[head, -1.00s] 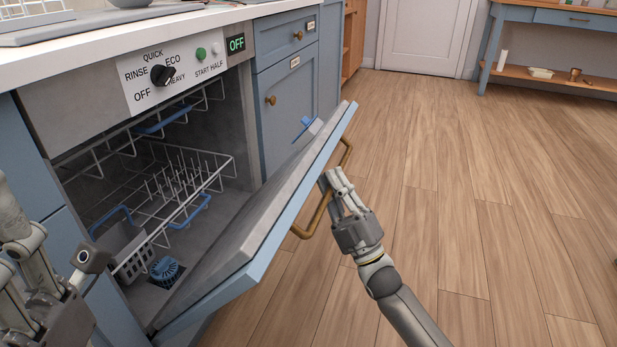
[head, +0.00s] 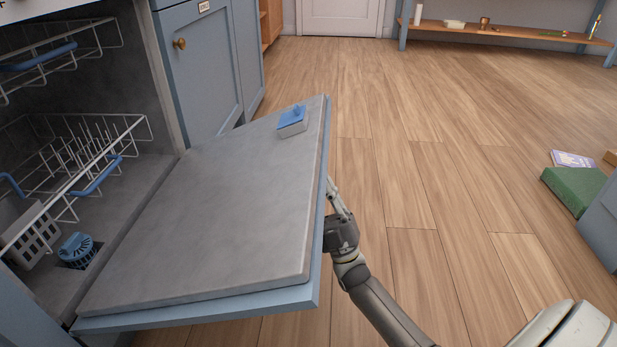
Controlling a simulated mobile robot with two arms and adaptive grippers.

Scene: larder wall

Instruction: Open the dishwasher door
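The dishwasher door (head: 215,220) is swung far down, its grey inner face turned up and close to level. A blue-lidded dispenser (head: 292,121) sits on that face near the outer edge. The door's brass handle is hidden behind the outer edge. My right gripper (head: 336,205) is at that outer edge, on the handle side. Its fingertips are partly hidden by the door, so I cannot see whether they close on the handle. My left gripper is out of view.
Inside the dishwasher are a lower rack (head: 75,165), an upper rack (head: 60,55), a cutlery basket (head: 28,235) and a blue filter (head: 77,248). A green box (head: 573,190) lies on the floor at right. The wooden floor (head: 430,150) between is clear.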

